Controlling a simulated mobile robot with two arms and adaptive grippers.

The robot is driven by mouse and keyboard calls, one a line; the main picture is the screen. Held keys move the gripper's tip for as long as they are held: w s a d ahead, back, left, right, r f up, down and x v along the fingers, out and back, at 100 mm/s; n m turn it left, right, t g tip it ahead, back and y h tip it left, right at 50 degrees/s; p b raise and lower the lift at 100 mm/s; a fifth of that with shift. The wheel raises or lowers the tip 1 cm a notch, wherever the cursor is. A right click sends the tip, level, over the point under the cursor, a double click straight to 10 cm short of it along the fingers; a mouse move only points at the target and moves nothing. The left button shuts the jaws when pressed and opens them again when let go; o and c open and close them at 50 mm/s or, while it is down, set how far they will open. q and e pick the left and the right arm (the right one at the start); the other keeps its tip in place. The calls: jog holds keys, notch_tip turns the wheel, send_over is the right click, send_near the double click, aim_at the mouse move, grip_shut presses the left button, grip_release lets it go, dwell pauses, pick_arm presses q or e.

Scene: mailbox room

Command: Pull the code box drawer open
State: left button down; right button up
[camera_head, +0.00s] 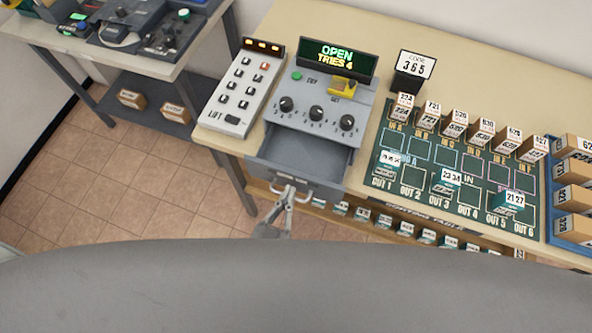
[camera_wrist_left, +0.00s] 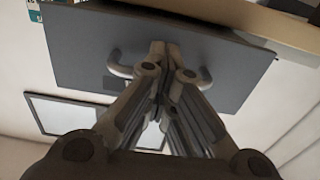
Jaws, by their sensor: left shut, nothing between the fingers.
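The code box (camera_head: 316,115) is grey, with three black knobs, and stands on the table below a display reading OPEN, TRIES 4. Its drawer (camera_head: 309,157) is pulled out toward me, and its inside looks empty. In the left wrist view the drawer's grey front (camera_wrist_left: 85,50) fills the upper middle, with a light curved handle (camera_wrist_left: 118,68). My left gripper (camera_head: 287,190) is at the handle, and it also shows in the left wrist view (camera_wrist_left: 162,50). Its fingers are shut together, with the handle showing on both sides. My right gripper is not in view.
A white keypad (camera_head: 243,90) stands left of the code box. A green sorting mat (camera_head: 455,215) with labelled boxes lies to the right, beside a blue tray (camera_head: 550,230). A side table (camera_head: 70,40) is at upper left. Tiled floor lies between.

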pick_arm(q)
jog(key=shift+s+a+r, duration=0.1)
jog(key=shift+s, duration=0.1)
jog(key=c, duration=2.2)
grip_release()
jog(key=o, duration=1.9)
jog(key=shift+r, duration=0.1)
jog(key=shift+o, duration=1.1)
